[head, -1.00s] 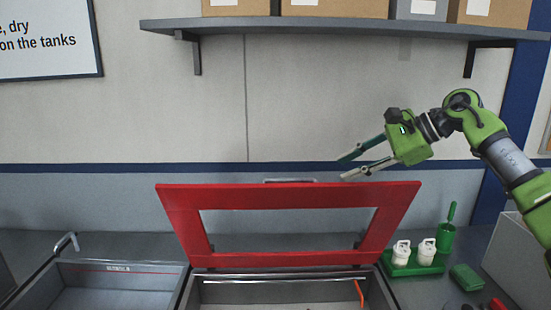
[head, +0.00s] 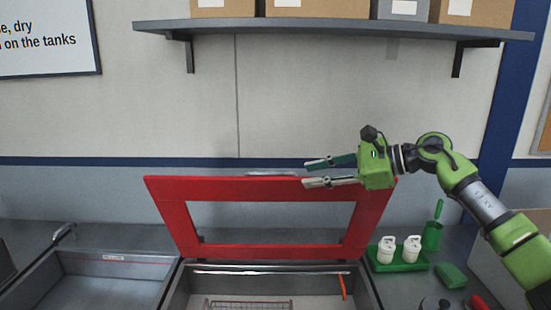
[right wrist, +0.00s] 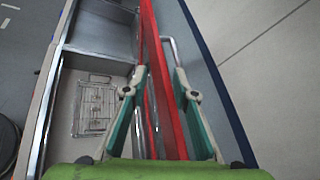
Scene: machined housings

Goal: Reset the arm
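My right gripper (head: 318,173) is green with pale fingertips and is held beside the upper right part of the raised red lid frame (head: 165,205) in the head view. Its fingers are spread apart. In the right wrist view the fingers (right wrist: 154,80) lie on either side of the red lid (right wrist: 170,110) in the picture, with gaps showing. I cannot tell for sure whether they touch it. A grey handle (head: 271,173) shows at the lid's top edge. My left gripper is not in view.
Below the lid is an open metal tank (head: 190,290) with a wire basket (head: 250,304). Another tank (head: 110,285) is at left. A green tray (head: 385,267) with white bottles (head: 387,250) stands at right. A shelf (head: 330,27) with boxes is above.

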